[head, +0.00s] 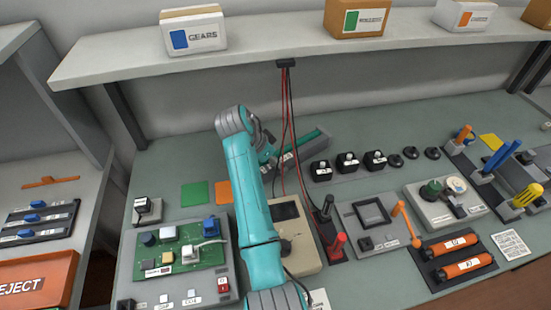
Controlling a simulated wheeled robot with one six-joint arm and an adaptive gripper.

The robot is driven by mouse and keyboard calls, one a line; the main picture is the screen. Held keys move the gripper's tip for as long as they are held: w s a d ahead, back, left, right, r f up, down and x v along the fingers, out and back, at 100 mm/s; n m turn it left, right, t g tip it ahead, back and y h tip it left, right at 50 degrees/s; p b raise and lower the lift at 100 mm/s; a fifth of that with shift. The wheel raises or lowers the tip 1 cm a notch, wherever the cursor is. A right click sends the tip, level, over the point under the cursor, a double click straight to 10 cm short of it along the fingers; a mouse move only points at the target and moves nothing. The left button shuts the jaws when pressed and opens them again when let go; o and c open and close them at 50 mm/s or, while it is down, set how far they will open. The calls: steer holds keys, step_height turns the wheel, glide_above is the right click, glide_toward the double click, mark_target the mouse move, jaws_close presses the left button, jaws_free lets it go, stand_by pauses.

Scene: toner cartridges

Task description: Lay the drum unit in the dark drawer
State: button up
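My teal arm reaches up over the bench from the bottom centre. My gripper (264,140) is at its far end, small and partly hidden behind the arm's last links, so I cannot see whether its fingers are open or shut. Two orange cylinders with white labels, an upper one (449,244) and a lower one (467,266), lie in a dark tray (438,279) at the right front. They look like toner or drum cartridges, but I cannot tell which is the drum unit. My gripper is far left of and behind them. I cannot make out a dark drawer for certain.
A long teal piece (308,146) lies beside my gripper. A green circuit board (180,247) and a beige device (293,222) flank my arm. Red and black cables hang behind it from the shelf (260,62). A red reject bin (35,280) stands left.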

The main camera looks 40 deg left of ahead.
mark_target(288, 150)
stand_by(0.3)
steer(key=shift+o, duration=0.3)
steer(key=v, duration=1.1)
steer(key=shift+s+r, duration=0.15)
steer(key=shift+r, duration=0.15)
steer(key=w+t, duration=0.2)
steer(key=w+d+f, duration=0.1)
steer(key=shift+t+h, duration=0.4)
steer(key=x, duration=0.4)
steer(key=shift+w+f, duration=0.1)
steer(key=shift+w, duration=0.25)
steer(key=shift+x, duration=3.25)
steer(key=shift+s+a+f, duration=0.1)
steer(key=shift+f, duration=0.05)
